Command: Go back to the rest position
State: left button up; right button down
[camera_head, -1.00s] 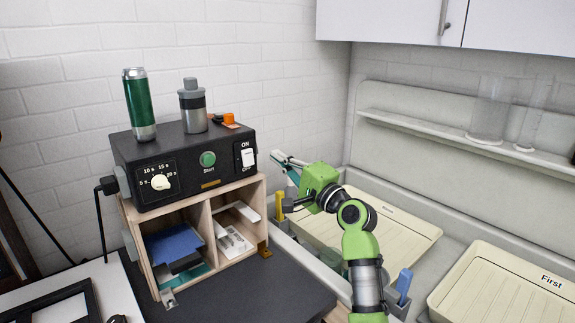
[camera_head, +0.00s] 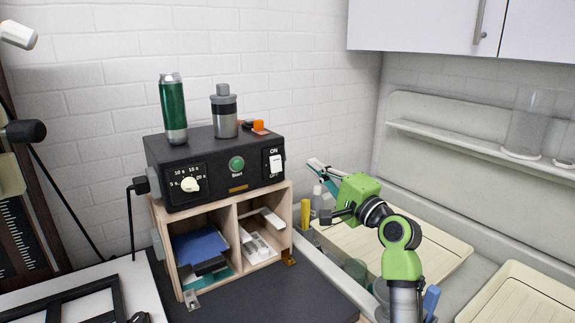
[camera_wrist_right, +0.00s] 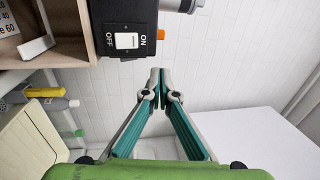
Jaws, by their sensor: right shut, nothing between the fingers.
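My right gripper (camera_head: 318,166) is raised to the right of the black timer box, with its green wrist behind it. In the right wrist view its two teal-lined fingers (camera_wrist_right: 159,78) meet at the tips with nothing between them. The timer box (camera_head: 215,165) has a dial, a green Start button and a white ON/OFF switch (camera_head: 275,162). The switch also shows in the wrist view (camera_wrist_right: 127,41), ahead and left of the fingertips, apart from them. My left gripper is not in view.
The timer box stands on a wooden shelf unit (camera_head: 235,210) holding papers. A green can (camera_head: 173,108) and a grey bottle (camera_head: 224,112) stand on it. Cream trays (camera_head: 440,255) lie in the sink at right. White cabinets (camera_head: 430,25) hang above. A black frame (camera_head: 70,305) lies at lower left.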

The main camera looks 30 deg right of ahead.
jog(key=s+a+f+n+g, duration=0.3)
jog(key=a+f, duration=0.1)
jog(key=f, duration=0.5)
jog(key=s+a+f+n+g, duration=0.2)
jog(key=s+a+f+n, duration=0.15)
jog(key=f, duration=0.45)
jog(key=s+a+f+n+g, duration=0.3)
jog(key=s+a+f, duration=0.1)
jog(key=f, duration=0.5)
jog(key=s+a+f+n+g+h, duration=0.1)
jog(key=s+a+f+n+g, duration=0.15)
jog(key=s+f, duration=0.55)
jog(key=s+a+f+n+g+h, duration=0.1)
jog(key=s+f+n+g, duration=0.25)
jog(key=s, duration=0.75)
jog(key=s+a+f+n+g+h, duration=0.1)
jog(key=s+a+f+n+g, duration=0.3)
jog(key=s, duration=0.6)
notch_tip(320, 180, down, 30)
jog(key=s+d+f+b, duration=0.1)
jog(key=s+d+b, duration=0.1)
jog(key=s+d+f+b, duration=0.2)
jog(key=s+d+f, duration=0.1)
jog(key=s+f, duration=1.3)
jog(key=shift+s+m+g, duration=0.15)
jog(key=shift+m+g, duration=0.2)
jog(key=shift+g, duration=0.05)
